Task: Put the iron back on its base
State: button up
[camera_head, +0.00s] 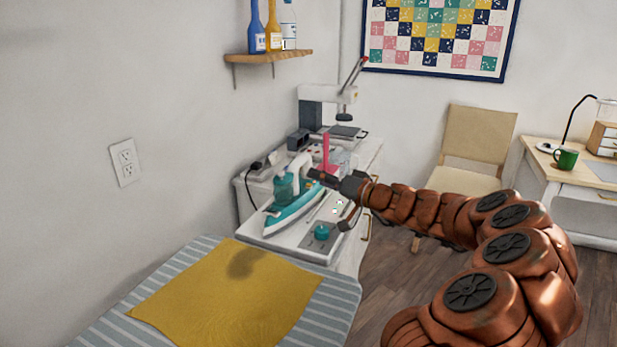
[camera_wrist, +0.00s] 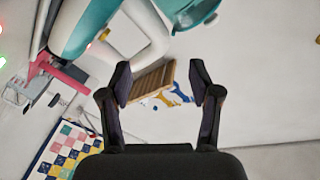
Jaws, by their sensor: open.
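The white handle (camera_wrist: 155,38) and the teal body (camera_wrist: 92,28) lie just beyond the fingertips there, at the upper left.
A small teal object (camera_head: 321,231) sits on a grey plate at the cabinet's front. A pink upright piece (camera_head: 325,150) and a white machine (camera_head: 325,95) stand behind the iron. An ironing board with a yellow cloth (camera_head: 230,298) is in front. A wall shelf (camera_head: 268,56) holds bottles.

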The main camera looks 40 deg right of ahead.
jog(key=shift+v, duration=1.15)
jog(key=shift+r, duration=0.1)
